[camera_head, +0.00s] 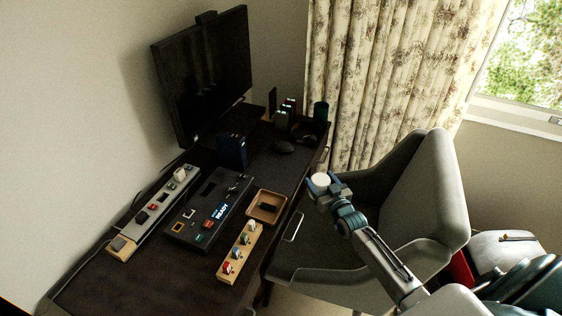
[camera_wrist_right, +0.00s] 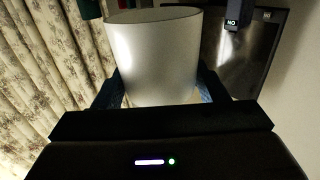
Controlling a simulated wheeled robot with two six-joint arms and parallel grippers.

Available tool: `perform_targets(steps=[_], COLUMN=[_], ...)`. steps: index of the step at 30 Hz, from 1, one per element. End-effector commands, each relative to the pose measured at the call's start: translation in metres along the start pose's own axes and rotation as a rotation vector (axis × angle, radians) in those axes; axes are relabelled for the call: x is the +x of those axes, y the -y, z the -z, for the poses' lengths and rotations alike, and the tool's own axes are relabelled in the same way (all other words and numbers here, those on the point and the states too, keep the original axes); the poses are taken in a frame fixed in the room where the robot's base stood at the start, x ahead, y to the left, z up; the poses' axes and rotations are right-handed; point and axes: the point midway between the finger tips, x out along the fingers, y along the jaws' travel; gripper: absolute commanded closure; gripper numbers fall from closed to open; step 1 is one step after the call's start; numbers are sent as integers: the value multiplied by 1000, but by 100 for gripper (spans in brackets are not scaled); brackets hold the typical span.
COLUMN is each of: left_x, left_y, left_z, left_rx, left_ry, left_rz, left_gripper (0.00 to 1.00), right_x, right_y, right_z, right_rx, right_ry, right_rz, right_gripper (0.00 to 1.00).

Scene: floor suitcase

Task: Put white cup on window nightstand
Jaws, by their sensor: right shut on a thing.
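The white cup (camera_head: 320,180) is held in my right gripper (camera_head: 325,187), at the desk's right edge near the grey chair. In the right wrist view the white cup (camera_wrist_right: 155,55) fills the upper middle, between the two dark blue fingers (camera_wrist_right: 155,92), which are shut on it. It looks upright. My left gripper does not show in the head view. No nightstand can be made out clearly; a white surface (camera_head: 505,248) with a small dark and yellow item on it shows at the right, below the window, partly hidden by my arm.
The dark desk (camera_head: 90,285) carries a monitor (camera_head: 205,75), a control panel (camera_head: 208,212), a wooden tray (camera_head: 267,206) and a wooden block with switches (camera_head: 240,252). A grey chair (camera_head: 425,190) stands right of the desk. A floral curtain (camera_head: 390,80) hangs behind, beside the window (camera_head: 530,55).

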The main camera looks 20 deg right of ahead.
Motion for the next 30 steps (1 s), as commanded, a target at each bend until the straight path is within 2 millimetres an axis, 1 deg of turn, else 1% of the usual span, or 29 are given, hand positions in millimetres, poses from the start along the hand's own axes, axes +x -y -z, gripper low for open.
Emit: perform_targets(steps=[2, 7, 9, 13, 18, 21, 24, 30], left_x=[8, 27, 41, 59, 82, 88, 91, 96], left_y=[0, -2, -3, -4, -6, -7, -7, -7], left_z=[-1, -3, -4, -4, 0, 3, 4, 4], left_rx=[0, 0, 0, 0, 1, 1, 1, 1], left_ry=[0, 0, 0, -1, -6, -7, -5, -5], left_rz=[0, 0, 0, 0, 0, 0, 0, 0], left_gripper=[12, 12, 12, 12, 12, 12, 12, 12], right_x=[13, 50, 56, 72, 94, 113, 126, 140], right_y=[5, 24, 28, 36, 47, 56, 63, 70], right_z=[-3, -10, -14, -15, -17, -16, -15, -16], right_rx=[4, 3, 0, 1, 4, 6, 3, 3], right_ry=[-4, -4, -3, -4, -4, -3, -1, -1], right_rz=[-2, -1, 2, 1, 0, -1, -1, -1], right_gripper=[58, 58, 58, 58, 58, 58, 58, 58])
